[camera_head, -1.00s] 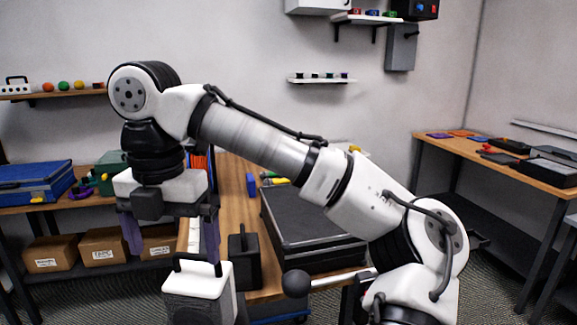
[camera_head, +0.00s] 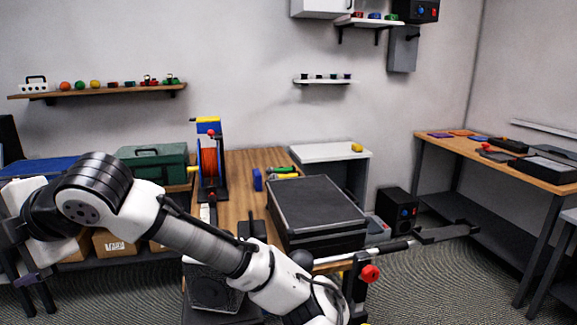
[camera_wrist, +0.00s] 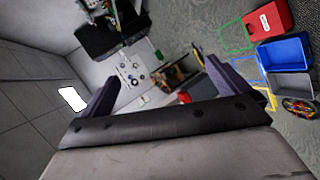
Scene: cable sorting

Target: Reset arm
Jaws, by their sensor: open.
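My arm stretches across the lower left of the head view, with its wrist at the far left. My gripper (camera_head: 24,262) is seen from the side there, partly cut off by the picture's edge. In the wrist view my gripper (camera_wrist: 155,95) has its two purple-grey fingers wide apart with nothing between them. The wrist camera looks across the room, tilted. The cable reel (camera_head: 209,165), with orange cable on a blue and yellow stand, stands on the wooden workbench (camera_head: 236,190), clear of my arm.
A black case (camera_head: 315,208) lies on the workbench, and a green toolbox (camera_head: 152,167) stands left of the reel. A side table (camera_head: 545,172) stands right. Red (camera_wrist: 268,20) and blue (camera_wrist: 285,54) bins stand on the floor in the wrist view.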

